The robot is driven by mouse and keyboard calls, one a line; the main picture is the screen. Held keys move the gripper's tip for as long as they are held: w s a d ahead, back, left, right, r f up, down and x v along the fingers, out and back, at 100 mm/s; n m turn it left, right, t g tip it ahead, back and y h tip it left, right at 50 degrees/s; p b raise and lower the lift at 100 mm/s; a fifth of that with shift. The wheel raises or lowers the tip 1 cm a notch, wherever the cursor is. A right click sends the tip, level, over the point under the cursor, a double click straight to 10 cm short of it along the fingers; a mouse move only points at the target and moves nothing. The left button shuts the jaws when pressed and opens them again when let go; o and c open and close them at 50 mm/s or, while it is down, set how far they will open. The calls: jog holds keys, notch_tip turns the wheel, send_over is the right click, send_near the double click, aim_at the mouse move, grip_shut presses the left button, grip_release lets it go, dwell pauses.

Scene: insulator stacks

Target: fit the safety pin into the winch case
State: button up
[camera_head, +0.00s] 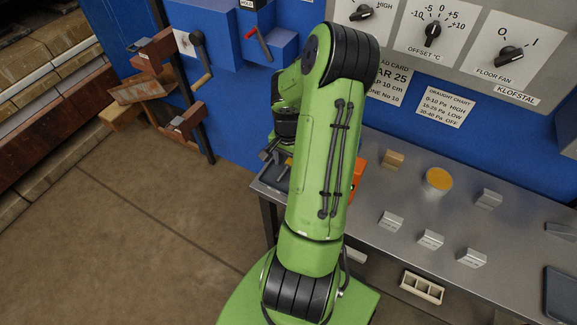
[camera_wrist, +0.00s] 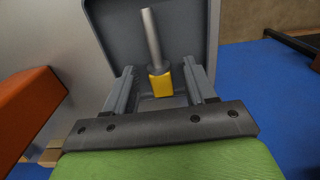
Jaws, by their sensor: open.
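The safety pin appears to be the grey metal rod (camera_wrist: 151,35) with a yellow block end (camera_wrist: 160,83) in the wrist view. It lies in a dark grey tray (camera_wrist: 188,18), between the fingers of my gripper (camera_wrist: 160,88). The fingers are apart, one on each side of the yellow end; contact cannot be told. In the head view my gripper (camera_head: 270,157) is low at the bench's left end, partly hidden by my arm. A blue case with a crank (camera_head: 210,20), likely the winch case, is on the wall above. Its pin hole cannot be made out.
An orange object (camera_wrist: 30,108) stands close left of my gripper, also visible in the head view (camera_head: 358,172). The bench (camera_head: 345,232) carries several grey blocks (camera_head: 430,239) and an amber-topped cup (camera_head: 438,181). A red lever (camera_head: 258,42) projects near the crank. Floor is open at left.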

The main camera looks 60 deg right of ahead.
jog(key=shift+r, duration=0.1)
grip_shut()
